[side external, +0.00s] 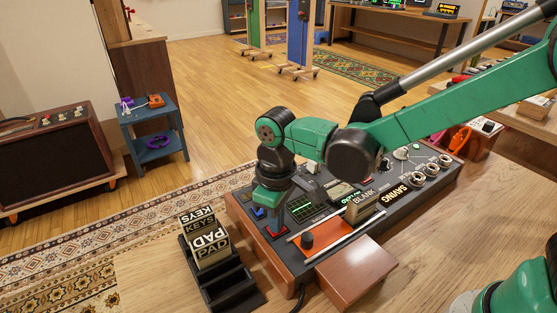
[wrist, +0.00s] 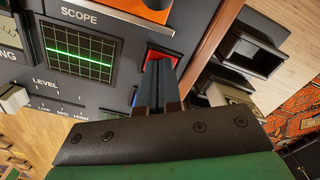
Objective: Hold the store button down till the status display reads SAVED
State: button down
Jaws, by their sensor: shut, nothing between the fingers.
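A red square button (side external: 277,232) sits at the near left corner of the dark console (side external: 236,205). In the wrist view, the red button (wrist: 177,58) shows around my fingertips. My gripper (side external: 274,219) points down with its fingers shut together and nothing between them. The fingertips (wrist: 158,62) meet the button's face and appear to touch it. How far the button is pressed is hidden by the fingers. No label for the button is legible.
A scope screen (wrist: 78,52) with a green trace lies beside the button. A blue button (side external: 258,212) is close by. A block marked BLANK (side external: 363,206) stands by an orange panel (side external: 328,242). A black rack (side external: 232,291) holds blocks marked KEYS and PAD left of the console.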

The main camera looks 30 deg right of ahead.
jog(key=shift+r, duration=3.5)
jog(key=s+d+m+t, duration=0.1)
jog(key=d+t, duration=0.1)
jog(key=d, duration=0.2)
jog(key=s+d+r+m+t, duration=0.1)
jog(key=s+d+m+t, duration=0.1)
jog(key=d, duration=0.2)
jog(key=s+d+r+m+t, duration=0.1)
jog(key=s+d+m+t, duration=0.1)
jog(key=d, duration=0.3)
jog(key=shift+s+d+f+m+t, duration=0.25)
jog(key=shift+d+m+t, duration=0.25)
jog(key=shift+t, duration=0.1)
